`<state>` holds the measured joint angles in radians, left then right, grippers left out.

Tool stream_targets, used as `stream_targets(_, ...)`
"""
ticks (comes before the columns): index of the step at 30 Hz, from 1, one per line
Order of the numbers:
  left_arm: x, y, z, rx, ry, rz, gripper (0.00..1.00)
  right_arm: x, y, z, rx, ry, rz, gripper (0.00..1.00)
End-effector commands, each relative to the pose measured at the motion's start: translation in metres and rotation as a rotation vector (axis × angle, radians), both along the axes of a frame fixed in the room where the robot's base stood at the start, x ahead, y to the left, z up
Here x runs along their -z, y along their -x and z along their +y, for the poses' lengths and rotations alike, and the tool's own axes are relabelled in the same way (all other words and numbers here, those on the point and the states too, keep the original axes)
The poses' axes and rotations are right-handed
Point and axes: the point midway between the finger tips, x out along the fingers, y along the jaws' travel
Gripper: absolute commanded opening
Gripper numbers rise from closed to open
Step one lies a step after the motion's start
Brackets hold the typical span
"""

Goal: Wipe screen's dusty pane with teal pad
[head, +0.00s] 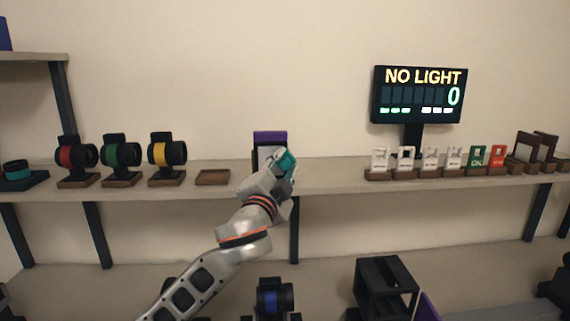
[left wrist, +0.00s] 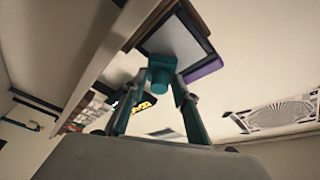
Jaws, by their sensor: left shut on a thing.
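The screen (head: 270,138) stands on the wall shelf, with a purple top edge. My gripper and arm hide most of its lower part. In the left wrist view its pane (left wrist: 178,42) is pale grey in a dark frame, with a purple edge at one side. My left gripper (head: 284,163) is in front of the screen, shut on the teal pad (left wrist: 162,68). The pad's end is at the pane's near edge; I cannot tell whether it touches. Dust on the pane cannot be made out. My right gripper is not in view.
On the shelf (head: 335,177), red, green and yellow-ringed lenses (head: 120,154) stand left beside an empty wooden tray (head: 212,177). Several small cards (head: 430,158) and a "NO LIGHT" display (head: 418,95) stand right. A black rack (head: 385,285) is on the lower surface.

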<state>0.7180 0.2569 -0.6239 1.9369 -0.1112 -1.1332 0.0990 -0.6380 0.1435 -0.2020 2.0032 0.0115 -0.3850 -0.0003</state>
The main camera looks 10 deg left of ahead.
Motion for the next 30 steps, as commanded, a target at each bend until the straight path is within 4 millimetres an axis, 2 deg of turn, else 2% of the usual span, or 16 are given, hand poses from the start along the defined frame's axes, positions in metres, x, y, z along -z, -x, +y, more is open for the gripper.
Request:
stream_targets(10, 0.001, 0.008, 0.028, -0.005, -0.001, 0.003, 0.12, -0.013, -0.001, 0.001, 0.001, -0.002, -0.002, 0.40)
stream_targets(19, 0.001, 0.012, 0.038, -0.006, -0.002, 0.001, 0.12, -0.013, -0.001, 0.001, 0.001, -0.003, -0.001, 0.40)
stream_targets(30, 0.001, 0.021, 0.063, -0.004, -0.001, 0.001, 0.12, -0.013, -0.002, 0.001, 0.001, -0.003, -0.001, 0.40)
